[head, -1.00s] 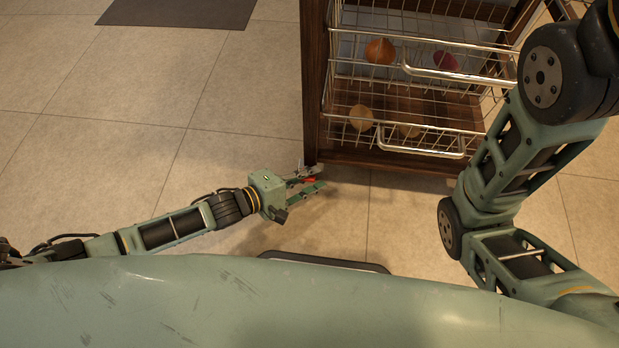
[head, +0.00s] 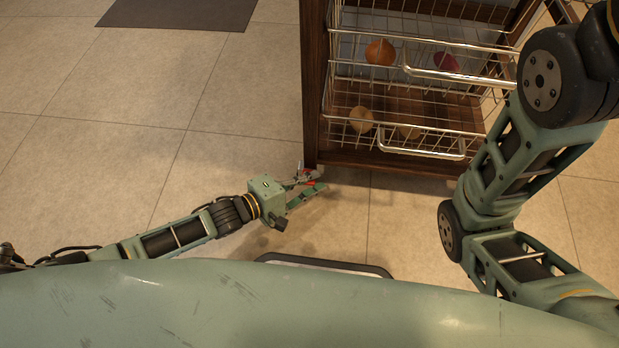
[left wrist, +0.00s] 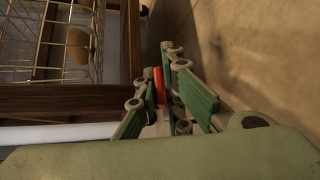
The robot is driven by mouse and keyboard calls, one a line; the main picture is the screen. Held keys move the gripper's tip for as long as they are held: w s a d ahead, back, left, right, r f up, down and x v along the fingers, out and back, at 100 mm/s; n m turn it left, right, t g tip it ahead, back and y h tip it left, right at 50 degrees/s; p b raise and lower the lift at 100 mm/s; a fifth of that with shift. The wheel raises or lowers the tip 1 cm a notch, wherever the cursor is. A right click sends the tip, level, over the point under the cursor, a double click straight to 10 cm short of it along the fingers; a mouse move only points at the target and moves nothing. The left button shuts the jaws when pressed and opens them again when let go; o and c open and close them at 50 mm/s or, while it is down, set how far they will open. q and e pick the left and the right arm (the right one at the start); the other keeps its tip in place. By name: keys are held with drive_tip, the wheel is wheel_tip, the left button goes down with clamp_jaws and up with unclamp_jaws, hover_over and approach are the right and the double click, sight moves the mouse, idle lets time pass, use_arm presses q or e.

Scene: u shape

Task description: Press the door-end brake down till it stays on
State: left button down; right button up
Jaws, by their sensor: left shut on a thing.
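The door-end brake shows as a small red lever (head: 310,183) low at the near left corner of the wooden trolley (head: 312,90). It also shows as a red strip (left wrist: 159,87) in the left wrist view. My left gripper (head: 314,181) is down near the floor at that corner, its fingers on either side of the red lever and shut on it. The fingers hide part of the lever, and I cannot tell whether it is latched down. My right arm (head: 500,170) comes in at the right, but its gripper is out of view.
Wire baskets (head: 420,60) in the trolley hold an onion (head: 380,52), a pink-red item (head: 446,62) and potatoes (head: 361,118). Their chrome handles face me. A dark mat (head: 180,12) lies at the back left. The tiled floor (head: 110,170) to the left is clear.

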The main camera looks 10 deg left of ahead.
use_arm(q)
drive_tip(key=shift+s+f+m+t+h+b, duration=0.1)
drive_tip(key=shift+f+m+t+h+b, duration=0.2)
drive_tip(key=shift+f+t+b, duration=0.2)
drive_tip(key=shift+f+m+t+h+b, duration=0.45)
drive_tip(key=shift+m+t+b, duration=0.2)
drive_tip(key=shift+b, duration=0.5)
drive_tip(key=shift+f+m+t+h+b, duration=0.2)
drive_tip(key=shift+m+t+h+b, duration=0.35)
drive_tip(key=shift+m+b, duration=0.75)
drive_tip(key=shift+n, duration=0.25)
drive_tip(key=c, duration=2.2)
unclamp_jaws()
drive_tip(key=shift+o, duration=0.2)
drive_tip(key=v, duration=1.2)
